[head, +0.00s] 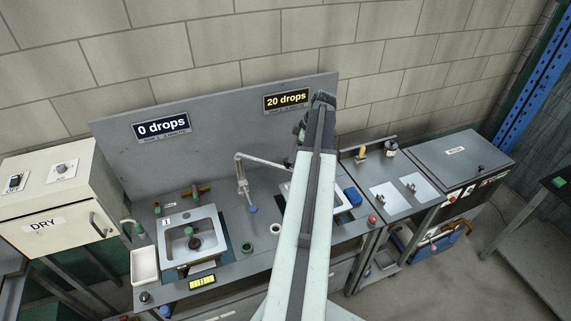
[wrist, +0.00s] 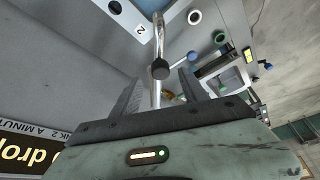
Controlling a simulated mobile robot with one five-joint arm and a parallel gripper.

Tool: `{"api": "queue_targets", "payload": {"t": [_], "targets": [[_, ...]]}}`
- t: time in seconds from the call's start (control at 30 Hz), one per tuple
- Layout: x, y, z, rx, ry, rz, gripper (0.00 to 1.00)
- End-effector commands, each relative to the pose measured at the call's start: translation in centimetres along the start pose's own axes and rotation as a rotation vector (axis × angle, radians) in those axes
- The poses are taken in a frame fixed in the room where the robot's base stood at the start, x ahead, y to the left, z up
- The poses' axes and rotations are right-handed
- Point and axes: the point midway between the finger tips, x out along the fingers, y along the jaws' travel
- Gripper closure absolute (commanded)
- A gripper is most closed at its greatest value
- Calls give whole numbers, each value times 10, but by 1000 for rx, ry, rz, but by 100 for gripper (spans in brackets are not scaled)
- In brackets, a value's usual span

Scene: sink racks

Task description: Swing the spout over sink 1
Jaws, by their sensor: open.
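Sink 1 (head: 205,258) is the steel basin at the left of the bench, marked 1, with a dark green object in it. In the wrist view the metal pipe (wrist: 157,35) with a dark round knob lies between the fingers of my gripper (wrist: 160,82). My gripper is open; I cannot tell whether a finger touches the pipe. Sink 2 (head: 342,203) is mostly hidden by my arm in the head view.
A grey backboard carries the signs "0 drops" (head: 161,127) and "20 drops" (head: 286,98). Brass taps (head: 196,190) stand behind sink 1. A green cup (head: 247,247) and a white cup (head: 275,229) stand between the sinks. A DRY cabinet (head: 60,195) is at the left.

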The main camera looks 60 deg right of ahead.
Motion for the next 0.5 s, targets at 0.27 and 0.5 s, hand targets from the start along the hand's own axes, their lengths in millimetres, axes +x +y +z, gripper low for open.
{"api": "queue_targets", "payload": {"t": [0.27,0.5], "targets": [[57,-1,1,-4,0,-1,48],[62,-1,-2,-3,0,-1,48]]}}
